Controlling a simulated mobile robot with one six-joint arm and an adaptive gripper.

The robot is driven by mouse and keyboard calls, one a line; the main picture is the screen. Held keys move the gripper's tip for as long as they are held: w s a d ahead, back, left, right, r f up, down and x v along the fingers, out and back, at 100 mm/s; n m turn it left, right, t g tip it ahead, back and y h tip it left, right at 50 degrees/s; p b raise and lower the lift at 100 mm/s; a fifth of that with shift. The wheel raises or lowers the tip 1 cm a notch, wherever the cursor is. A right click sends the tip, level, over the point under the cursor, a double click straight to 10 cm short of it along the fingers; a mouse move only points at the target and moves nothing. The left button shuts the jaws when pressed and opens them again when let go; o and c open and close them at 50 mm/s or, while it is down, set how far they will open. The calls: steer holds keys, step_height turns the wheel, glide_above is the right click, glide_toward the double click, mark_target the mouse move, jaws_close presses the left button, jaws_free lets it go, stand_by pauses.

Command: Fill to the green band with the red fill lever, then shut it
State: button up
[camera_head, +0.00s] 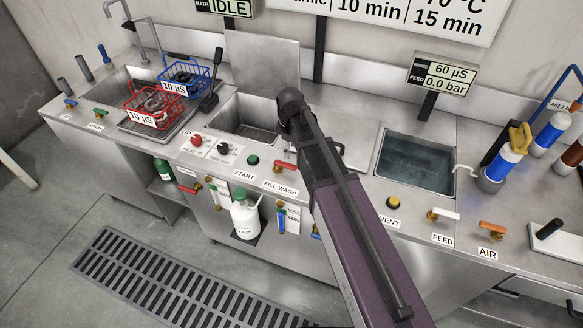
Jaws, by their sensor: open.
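The red fill lever (285,166) sits on the front of the counter, just left of my arm, above the label FILL WASH (280,189). The wash tank (240,128) behind it has a raised lid, and its visible inside looks empty of water. A sight gauge (282,220) with a MAX card is on the cabinet front below the lever. Its band and level are too small to read surely. A second narrow gauge (213,196) is further left. My arm crosses the middle of the picture, and my gripper cannot be made out.
A red basket (153,104) and a blue basket (185,76) stand at the left sink. A water-filled tank (417,165) is right of my arm. Other levers include FEED (443,214) and AIR (492,228). A white bottle (246,217) stands below; a floor grate (165,275) lies in front.

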mark_target(290, 165)
steer(key=shift+f+b, duration=3.45)
steer(key=shift+f, duration=0.25)
steer(key=shift+c, duration=0.2)
jaws_close()
